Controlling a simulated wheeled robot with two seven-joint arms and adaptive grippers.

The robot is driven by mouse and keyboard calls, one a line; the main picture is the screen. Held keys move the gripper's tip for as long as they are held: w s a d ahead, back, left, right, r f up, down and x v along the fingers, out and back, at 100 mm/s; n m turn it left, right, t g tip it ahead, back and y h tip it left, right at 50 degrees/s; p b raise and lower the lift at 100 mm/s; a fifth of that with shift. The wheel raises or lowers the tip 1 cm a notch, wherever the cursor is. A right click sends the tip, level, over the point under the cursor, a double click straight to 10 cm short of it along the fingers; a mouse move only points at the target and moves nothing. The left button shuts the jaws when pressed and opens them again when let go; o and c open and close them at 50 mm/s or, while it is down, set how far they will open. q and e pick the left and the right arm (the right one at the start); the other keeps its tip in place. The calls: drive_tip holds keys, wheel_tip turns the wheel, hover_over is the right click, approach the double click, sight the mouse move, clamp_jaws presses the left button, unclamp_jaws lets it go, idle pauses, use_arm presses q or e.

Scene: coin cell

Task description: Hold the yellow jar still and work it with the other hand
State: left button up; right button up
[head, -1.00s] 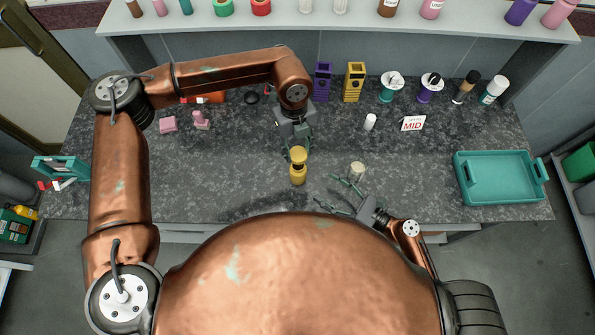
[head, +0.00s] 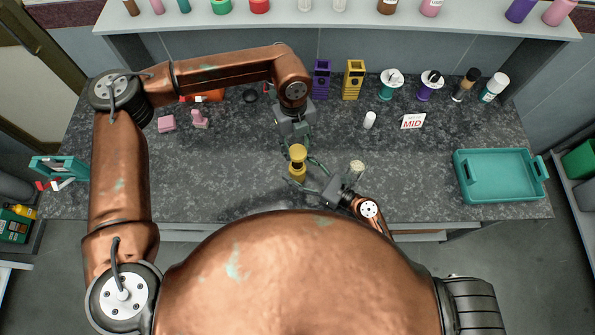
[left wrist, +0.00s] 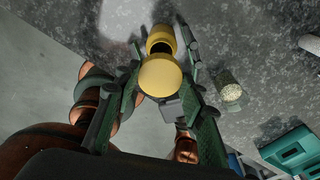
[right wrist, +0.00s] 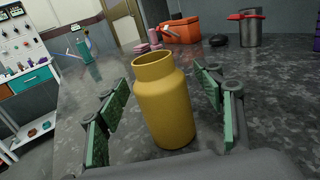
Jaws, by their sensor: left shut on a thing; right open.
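The yellow jar (head: 297,173) stands upright on the dark counter. In the right wrist view the jar (right wrist: 166,108) has an open mouth with no lid on it. My left gripper (head: 297,144) is above the jar and shut on a round yellow lid (head: 298,153). The lid (left wrist: 160,76) also shows in the left wrist view, apart from the jar's dark mouth. My right gripper (head: 306,172) is low at the jar, open, with one finger on each side. In the right wrist view gaps show between the jar and its green finger pads.
A small pale cylinder (head: 357,168) stands just right of the jar, close to my right gripper. A teal tray (head: 499,196) lies at the right. Purple and yellow holders, bottles and a MID card (head: 413,122) stand along the back. The counter between card and tray is clear.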

drive_tip(key=shift+c, duration=0.5)
clamp_jaws()
idle(0.4)
